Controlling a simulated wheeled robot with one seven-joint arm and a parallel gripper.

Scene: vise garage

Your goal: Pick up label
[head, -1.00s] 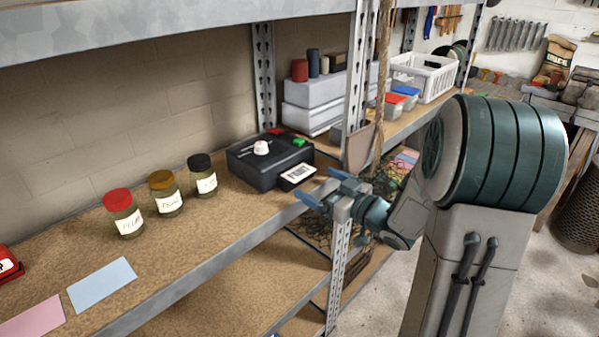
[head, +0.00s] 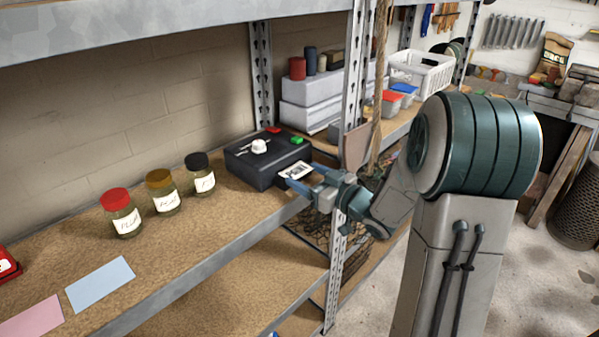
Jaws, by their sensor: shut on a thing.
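The label (head: 296,170) is a small white piece with a dark printed patch. It sticks out of the front of the black label printer (head: 262,162) on the shelf. My gripper (head: 300,179) is at the printer's front right, with its blue fingers shut on the label's outer part. The fingers partly hide the label's near end. I cannot tell whether its far end is still attached to the printer.
Three jars with red (head: 121,213), brown (head: 163,190) and black (head: 200,173) lids stand left of the printer. Blue (head: 101,283) and pink (head: 33,316) sheets lie nearer. A shelf post (head: 357,75) stands close behind my gripper.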

